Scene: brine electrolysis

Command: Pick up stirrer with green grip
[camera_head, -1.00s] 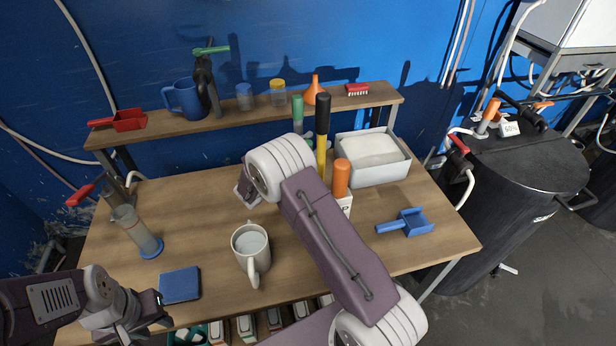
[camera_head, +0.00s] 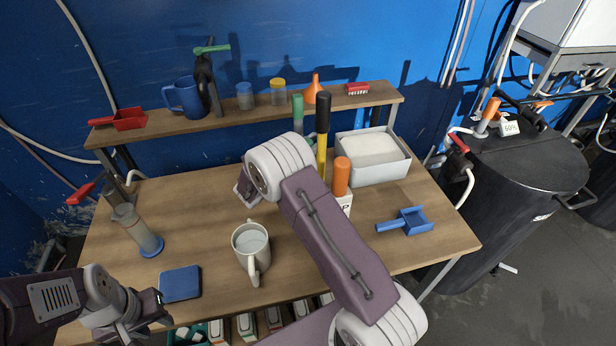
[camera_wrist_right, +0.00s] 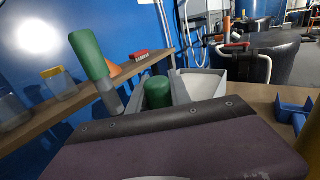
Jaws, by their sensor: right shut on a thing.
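In the right wrist view a stirrer's green grip (camera_wrist_right: 158,90) stands upright at the middle, just beyond the purple hand. My right gripper (camera_wrist_right: 158,108) is shut on it; its fingers are mostly hidden by the hand. In the head view my right forearm hides the gripper and this grip. Another green handle (camera_head: 298,108) with a grey lower part rises behind the forearm; it also shows tilted at left in the wrist view (camera_wrist_right: 90,55). My left gripper (camera_head: 134,328) is low at the left, by the table's front edge, its jaws unclear.
An orange handle (camera_head: 341,176) and a black-and-yellow handle (camera_head: 322,115) stand close to my right arm. A white bin (camera_head: 387,180), blue scoop (camera_head: 406,222), mug (camera_head: 251,240), blue block (camera_head: 180,284) and cylinder (camera_head: 142,235) stand around. A shelf (camera_head: 160,128) runs behind.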

